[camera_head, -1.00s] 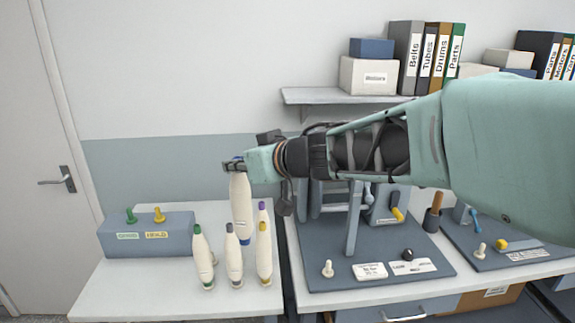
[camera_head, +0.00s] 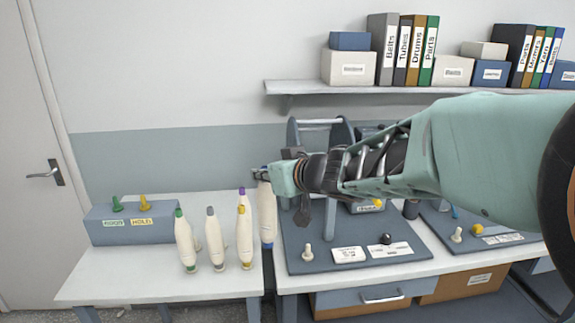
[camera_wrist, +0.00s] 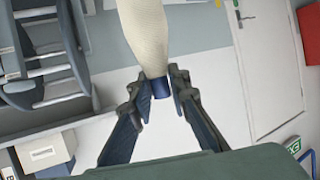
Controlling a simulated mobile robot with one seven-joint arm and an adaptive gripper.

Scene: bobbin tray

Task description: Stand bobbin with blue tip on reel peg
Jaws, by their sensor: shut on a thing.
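The bobbin with blue tip (camera_head: 266,212) is cream, with a blue lower end. It hangs upright, right of the other bobbins, near the gap between two tables. My gripper (camera_head: 262,174) is shut on its blue upper tip. The wrist view shows the blue tip (camera_wrist: 161,88) between my fingertips (camera_wrist: 163,80) and the cream body (camera_wrist: 147,35) beyond. A white peg (camera_head: 307,254) stands empty on the blue-grey board, right of the held bobbin. A second white peg (camera_head: 457,235) stands on the right board. Which one is the reel peg I cannot tell.
Bobbins with green (camera_head: 185,240), grey (camera_head: 214,238), yellow (camera_head: 244,238) and purple (camera_head: 241,193) tips stand on the left table (camera_head: 120,285). Behind is a box with green and yellow knobs (camera_head: 130,225). A grey reel frame (camera_head: 329,215) rises behind the near peg, partly hidden by my arm.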

